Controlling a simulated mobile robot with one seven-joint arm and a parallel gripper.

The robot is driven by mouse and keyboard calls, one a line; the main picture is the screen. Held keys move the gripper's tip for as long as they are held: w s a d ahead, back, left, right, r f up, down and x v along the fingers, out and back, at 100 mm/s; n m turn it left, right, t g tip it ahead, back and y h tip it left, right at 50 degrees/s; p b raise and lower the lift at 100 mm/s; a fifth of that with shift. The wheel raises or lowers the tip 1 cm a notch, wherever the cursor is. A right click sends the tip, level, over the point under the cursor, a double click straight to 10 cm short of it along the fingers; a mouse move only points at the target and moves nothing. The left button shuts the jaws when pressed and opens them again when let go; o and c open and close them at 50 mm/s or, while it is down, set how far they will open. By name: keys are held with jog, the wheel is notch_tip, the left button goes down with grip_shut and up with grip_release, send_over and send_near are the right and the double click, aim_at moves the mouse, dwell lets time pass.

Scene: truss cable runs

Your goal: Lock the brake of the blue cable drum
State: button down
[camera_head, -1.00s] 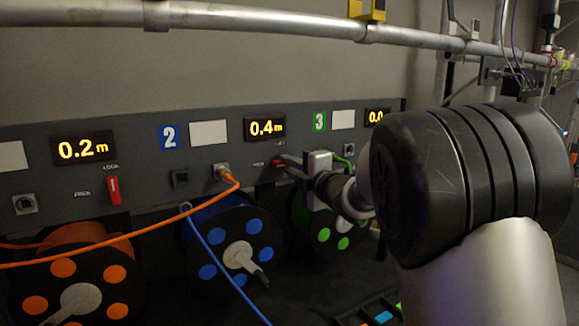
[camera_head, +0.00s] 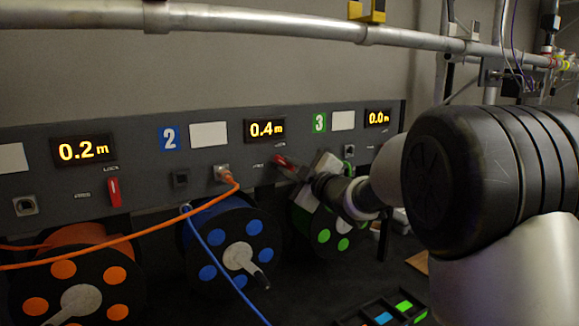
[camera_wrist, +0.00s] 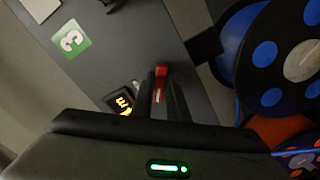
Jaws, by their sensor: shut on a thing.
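The blue cable drum (camera_head: 213,217) sits under the panel below the 0.4 m display (camera_head: 265,130). Its red brake lever (camera_head: 282,161) is on the panel to the drum's upper right, slanting up and left between the FREE label (camera_head: 259,164) and the LOCK label (camera_head: 277,144). My gripper (camera_head: 290,168) is shut on this lever, coming from the right and tilted. In the wrist view the red lever (camera_wrist: 161,72) shows at the fingertips (camera_wrist: 160,90), and the blue drum (camera_wrist: 266,54) is at upper right. The lever's pivot is hidden.
An orange drum (camera_head: 95,235) with an upright red lever (camera_head: 114,192) is at left. A green drum (camera_head: 303,228) is behind my wrist. An orange cable (camera_head: 140,233) runs to a panel socket, and a blue cable (camera_head: 215,250) hangs in front. A metal rail (camera_head: 270,24) crosses above.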

jog(key=m+p, duration=0.2)
jog(key=m, duration=0.3)
jog(key=shift+r+m, duration=0.1)
jog(key=shift+m, duration=0.3)
jog(key=shift+m+p, duration=0.85)
jog(key=shift+m, duration=1.35)
jog(key=c, duration=1.7)
grip_release()
jog(key=b+v, duration=0.1)
jog(key=v, duration=1.6)
jog(key=shift+s+d, duration=0.15)
jog(key=shift+s, duration=0.05)
